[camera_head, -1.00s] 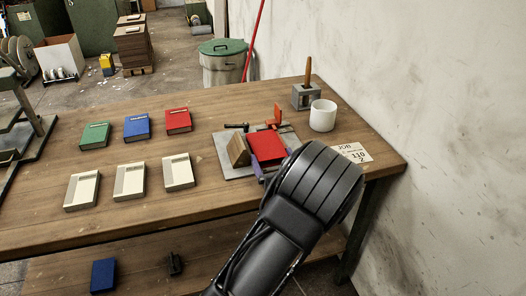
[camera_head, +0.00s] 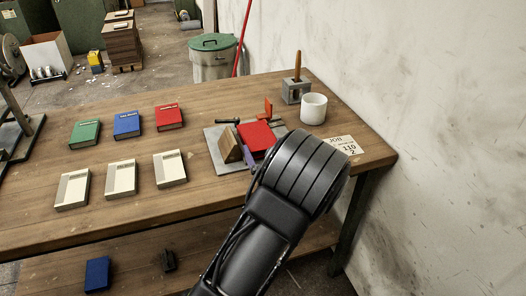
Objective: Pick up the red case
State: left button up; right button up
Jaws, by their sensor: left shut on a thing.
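The red case (camera_head: 257,136) is at the fixture on the right half of the workbench, tilted a little. A purple part (camera_head: 245,154) shows at its front left edge. My left gripper (camera_head: 271,150) is at the near right side of the red case and shut on it. My black wrist hides most of the fingers and the near right part of the case. I cannot see whether the case is clear of the fixture (camera_head: 215,145). My right gripper is not in view.
Green (camera_head: 85,134), blue (camera_head: 127,124) and another red case (camera_head: 169,117) lie left on the workbench (camera_head: 225,190), behind several cream cases (camera_head: 121,179). A white mug (camera_head: 313,108), a grey block with a wooden handle (camera_head: 296,91) and a job card (camera_head: 344,146) are right.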

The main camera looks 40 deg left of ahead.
pick_arm(q)
notch_tip(320, 180, up, 9)
jog(key=shift+f+p, duration=0.15)
jog(key=shift+p, duration=0.3)
